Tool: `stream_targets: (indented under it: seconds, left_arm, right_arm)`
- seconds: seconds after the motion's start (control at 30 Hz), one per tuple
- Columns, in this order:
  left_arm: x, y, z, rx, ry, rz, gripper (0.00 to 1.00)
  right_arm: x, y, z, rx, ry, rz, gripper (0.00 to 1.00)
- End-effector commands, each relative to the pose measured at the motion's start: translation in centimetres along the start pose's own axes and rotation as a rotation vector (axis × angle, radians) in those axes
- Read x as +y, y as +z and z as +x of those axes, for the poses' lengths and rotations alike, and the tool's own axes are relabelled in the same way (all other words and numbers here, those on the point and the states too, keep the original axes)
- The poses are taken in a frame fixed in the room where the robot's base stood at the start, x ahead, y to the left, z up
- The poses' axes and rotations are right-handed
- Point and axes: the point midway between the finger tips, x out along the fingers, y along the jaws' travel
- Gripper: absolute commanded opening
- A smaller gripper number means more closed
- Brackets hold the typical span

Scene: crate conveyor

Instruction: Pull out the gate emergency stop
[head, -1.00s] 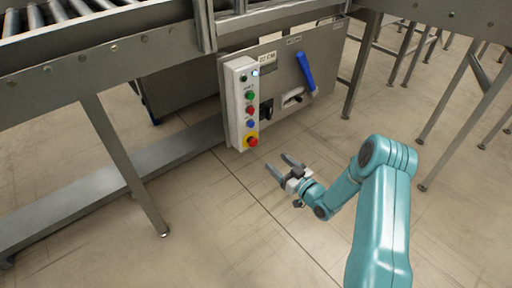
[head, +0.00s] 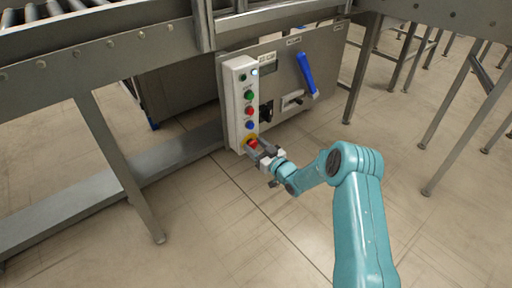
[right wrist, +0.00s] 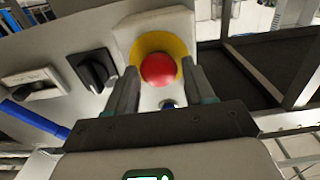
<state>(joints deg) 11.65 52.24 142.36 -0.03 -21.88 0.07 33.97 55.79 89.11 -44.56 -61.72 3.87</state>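The gate emergency stop is a red mushroom button (head: 253,143) on a yellow base at the bottom of a white control box (head: 235,105). In the right wrist view the red button (right wrist: 158,69) sits in front of its yellow ring (right wrist: 150,42). My right gripper (head: 259,148) is at the button in the head view. In the right wrist view my right gripper (right wrist: 160,88) is open, with one finger on each side of the button. Gaps show between the fingers and the red cap. My left gripper is not in view.
Above the stop are blue, red and green buttons and a lit lamp (head: 254,72). On the grey panel are a black rotary switch (head: 266,112), a latch (head: 292,100) and a blue lever (head: 306,72). Conveyor legs (head: 118,165) stand left; the floor in front is clear.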

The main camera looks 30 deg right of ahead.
Motion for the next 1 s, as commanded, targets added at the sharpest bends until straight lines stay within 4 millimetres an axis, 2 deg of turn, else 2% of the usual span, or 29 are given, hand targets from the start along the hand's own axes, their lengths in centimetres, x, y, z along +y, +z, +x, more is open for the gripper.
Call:
stream_targets:
  seconds: [0.03, 0.13, 0.17, 0.4, 0.63, 0.67, 0.7, 1.0]
  left_arm:
    - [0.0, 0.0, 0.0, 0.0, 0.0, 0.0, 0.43]
    - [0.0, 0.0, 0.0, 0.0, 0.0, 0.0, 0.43]
    - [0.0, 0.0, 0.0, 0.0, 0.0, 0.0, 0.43]
    - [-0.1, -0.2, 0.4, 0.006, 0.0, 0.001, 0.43]
    - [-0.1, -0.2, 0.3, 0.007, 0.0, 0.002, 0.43]
    - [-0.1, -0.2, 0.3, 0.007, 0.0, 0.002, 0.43]
    - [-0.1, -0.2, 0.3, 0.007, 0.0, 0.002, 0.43]
    - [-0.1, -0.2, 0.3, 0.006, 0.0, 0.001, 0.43]
  right_arm:
    - [0.0, 0.0, 0.0, 0.0, 0.0, 0.0, 0.34]
    - [0.0, 0.0, 0.0, 0.0, 0.0, 0.0, 0.02]
    - [0.0, 0.0, 0.0, 0.0, 0.0, -0.001, 0.0]
    - [0.1, 0.1, -1.3, -0.001, 0.0, -0.002, 0.0]
    - [0.0, 0.0, -1.4, 0.0, -0.001, -0.002, 0.0]
    - [0.0, 0.0, -1.3, 0.0, -0.001, -0.002, 0.52]
    - [0.0, 0.0, -1.3, 0.0, -0.001, -0.002, 0.64]
    - [0.0, 0.0, -1.4, 0.0, 0.0, -0.001, 0.64]
